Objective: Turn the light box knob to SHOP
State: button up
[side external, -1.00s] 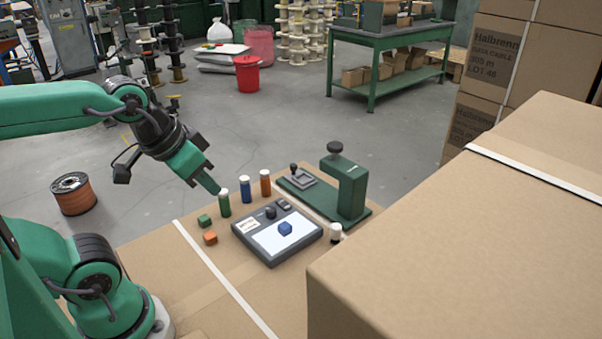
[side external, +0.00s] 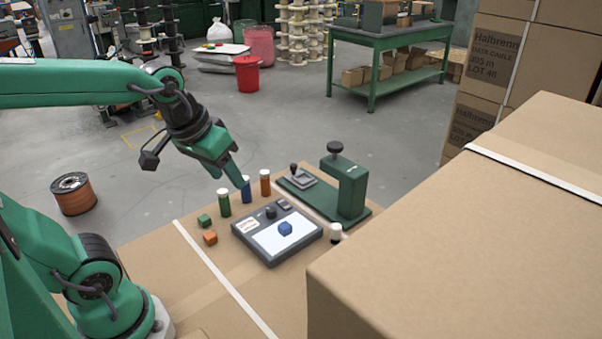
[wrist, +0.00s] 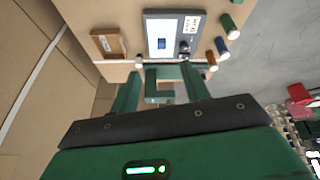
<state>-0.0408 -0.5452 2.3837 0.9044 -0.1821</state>
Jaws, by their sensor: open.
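The light box (side external: 277,239) lies on the cardboard surface, with a lit white panel and a blue cube (side external: 285,228) on it. Its dark knob (side external: 271,212) stands on the far strip beside a label; the lettering and knob setting are too small to read. In the wrist view the light box (wrist: 174,20) is at the top, with the knob (wrist: 184,46) near its lower right corner. My gripper (side external: 241,184) is in the air near the blue-bodied bottle, up and left of the knob. In the wrist view its fingers (wrist: 161,71) are apart with nothing held.
White-capped green (side external: 224,205), blue (side external: 246,192) and orange (side external: 265,186) bottles stand behind the box. A green cube (side external: 204,220) and orange cube (side external: 210,238) lie left. A green press (side external: 352,188) stands right. A large carton (side external: 470,240) fills the right foreground.

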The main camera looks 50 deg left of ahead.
jog(key=w+a+f+n+g, duration=0.1)
jog(key=w+a+f+n, duration=0.1)
jog(key=w+n, duration=0.15)
jog(key=w+a+f+n+g, duration=0.1)
jog(key=w+a+f+n, duration=0.1)
jog(key=w, duration=0.3)
jog(key=n+g, duration=0.3)
jog(key=n, duration=0.3)
send_over(271, 208)
jog(key=shift+m, duration=0.25)
notch_tip(271, 208, down, 9)
jog(key=shift+f, duration=0.1)
jog(key=shift+f, duration=3.8)
jog(key=shift+c, duration=0.3)
jog(key=c, duration=0.9)
